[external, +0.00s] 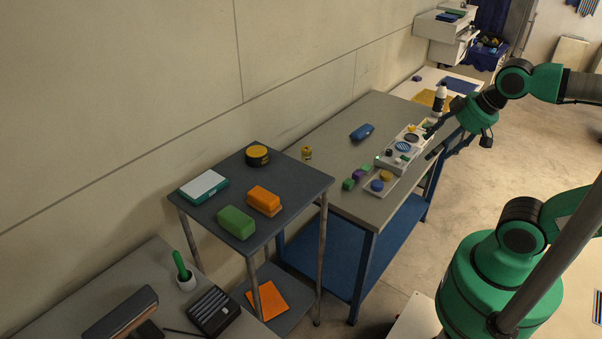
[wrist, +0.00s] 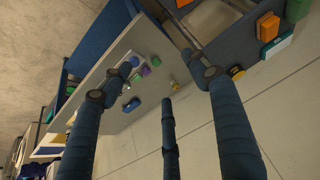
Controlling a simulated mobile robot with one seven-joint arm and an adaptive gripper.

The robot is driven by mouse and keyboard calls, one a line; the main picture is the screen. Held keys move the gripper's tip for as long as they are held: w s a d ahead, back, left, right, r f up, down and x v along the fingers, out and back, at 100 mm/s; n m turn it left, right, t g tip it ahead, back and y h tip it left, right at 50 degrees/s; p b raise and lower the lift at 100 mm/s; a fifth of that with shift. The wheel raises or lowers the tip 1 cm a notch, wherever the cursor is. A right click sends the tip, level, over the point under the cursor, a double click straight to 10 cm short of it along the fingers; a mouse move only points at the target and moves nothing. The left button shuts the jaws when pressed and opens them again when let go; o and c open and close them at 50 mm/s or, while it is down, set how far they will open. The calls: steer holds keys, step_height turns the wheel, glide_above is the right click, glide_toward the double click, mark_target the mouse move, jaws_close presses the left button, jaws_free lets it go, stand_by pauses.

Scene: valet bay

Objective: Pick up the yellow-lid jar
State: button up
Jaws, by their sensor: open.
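My gripper (external: 433,142) is open and empty at the right side of the bench, over the end of the grey panel and well apart from the jar. In the wrist view the dark fingers of my gripper (wrist: 157,68) are spread wide. The jar is too small to make out finely.
A grey panel with round parts (external: 403,147), a small tray with coloured pieces (external: 380,183) and a blue case (external: 362,132) lie on the bench. A black-and-yellow round tin (external: 257,155) and several blocks are on the dark table (external: 283,184). Bench around the jar is clear.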

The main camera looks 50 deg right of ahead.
steer(key=w+d+r+m+p, duration=0.1)
steer(key=w+r, duration=0.3)
steer(key=w, duration=0.4)
steer(key=m+g+p, duration=0.6)
steer(key=m+p, duration=0.1)
glide_above(306, 148)
step_height(306, 148, down, 30)
steer(key=shift+s+r, duration=0.1)
steer(key=shift+r, duration=0.1)
steer(key=shift+f, duration=0.1)
steer(key=shift+f+b, duration=0.3)
steer(key=shift+f, duration=3.9)
